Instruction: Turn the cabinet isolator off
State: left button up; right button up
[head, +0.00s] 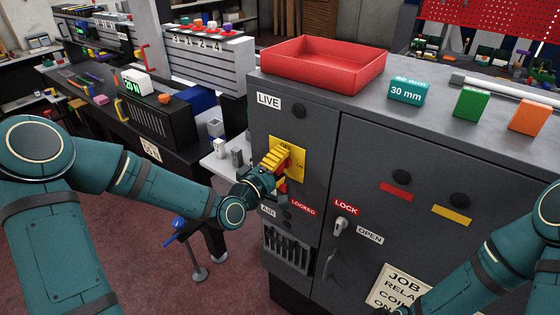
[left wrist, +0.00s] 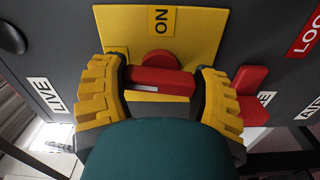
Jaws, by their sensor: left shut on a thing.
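The cabinet isolator is a red handle (left wrist: 160,82) on a yellow plate (head: 300,150) on the left of the grey cabinet front. The plate has an OFF label at its top and an ON label (left wrist: 162,20) on its right in the head view. My left gripper (head: 281,163) is shut on the handle, with a ribbed yellow finger at each end in the left wrist view (left wrist: 163,92). The handle lies between the fingers across the ON direction, its white mark toward the LIVE side. My right arm enters at lower right; its gripper is out of view.
A second red handle (left wrist: 250,88) sits just beside the gripper, near the AIR label. A lock handle (head: 340,228) is on the cabinet door. A red tray (head: 325,80), a teal block (head: 407,92), a green block (head: 471,104) and an orange block (head: 528,117) stand on top.

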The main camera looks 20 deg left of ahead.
pick_arm(q)
jog(key=shift+n, duration=0.6)
jog(key=shift+f+p, duration=0.1)
jog(key=shift+p, duration=0.2)
jog(key=o, duration=1.2)
jog(key=v, duration=0.7)
jog(key=shift+s+a, duration=0.1)
jog(key=shift+s, duration=0.2)
